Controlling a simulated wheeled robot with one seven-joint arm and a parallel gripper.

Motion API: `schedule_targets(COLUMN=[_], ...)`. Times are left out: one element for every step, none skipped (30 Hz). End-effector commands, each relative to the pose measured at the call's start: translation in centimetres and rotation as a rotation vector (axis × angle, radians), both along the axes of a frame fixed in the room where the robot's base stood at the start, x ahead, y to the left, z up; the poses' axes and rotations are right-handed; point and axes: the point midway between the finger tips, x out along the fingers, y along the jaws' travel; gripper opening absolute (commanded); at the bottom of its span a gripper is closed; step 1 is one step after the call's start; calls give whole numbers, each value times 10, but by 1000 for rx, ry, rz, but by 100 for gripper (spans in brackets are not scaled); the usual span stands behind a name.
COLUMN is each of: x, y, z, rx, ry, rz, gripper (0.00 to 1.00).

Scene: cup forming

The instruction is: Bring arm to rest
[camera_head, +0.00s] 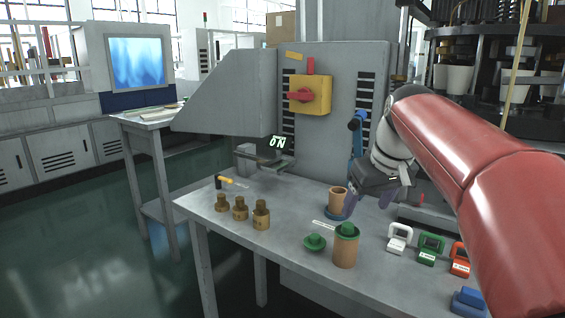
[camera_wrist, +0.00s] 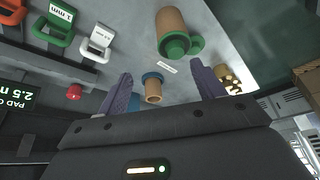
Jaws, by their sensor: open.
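My gripper (camera_head: 368,204) is open, its purple fingers pointing down above the right part of the metal table (camera_head: 285,246). In the wrist view my gripper (camera_wrist: 161,76) has nothing between its fingers. A small tan cup (camera_head: 337,199) stands on a blue base just left of the fingers. I cannot tell from these views whether a finger touches it. In the wrist view the cup (camera_wrist: 153,91) shows beyond the gap, with a blue ring. A taller tan cylinder (camera_head: 345,250) with a green top stands nearer the front edge.
A green knobbed piece (camera_head: 315,242) lies beside the cylinder. Several brass pieces (camera_head: 240,209) stand at the left. White (camera_head: 399,238), green (camera_head: 432,248) and red (camera_head: 460,260) gauge-like blocks line the right. A grey machine (camera_head: 335,110) with a yellow-red switch (camera_head: 309,95) rises behind.

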Motion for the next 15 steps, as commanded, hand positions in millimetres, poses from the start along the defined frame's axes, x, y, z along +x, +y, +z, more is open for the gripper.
schedule_targets(x=[-7, -10, -15, -19, -24, -30, -35, -41, -49, -55, -62, -71, -79, -88, -100], y=[2, 3, 4, 5, 6, 7, 7, 8, 9, 10, 11, 12, 13, 14, 14], z=[-1, -2, -3, -5, -7, -9, -11, -14, -18, -20, -24, -29, -33, -38, -45], rx=[-3, -4, -6, -8, -8, -10, -12, -13, -16, -18, -17, -19, -19, -21, -21], ry=[-2, -4, -5, -6, -7, -9, -11, -12, -13, -17, -19, -22, -25, -29, -34], rz=[-9, -14, -21, -28, -36, -45, -54, -63, -75, -85, -95, -109, -121, -132, -150], gripper=[68, 68, 68, 68, 68, 68, 68, 68, 68, 68, 68, 68, 68, 68, 68])
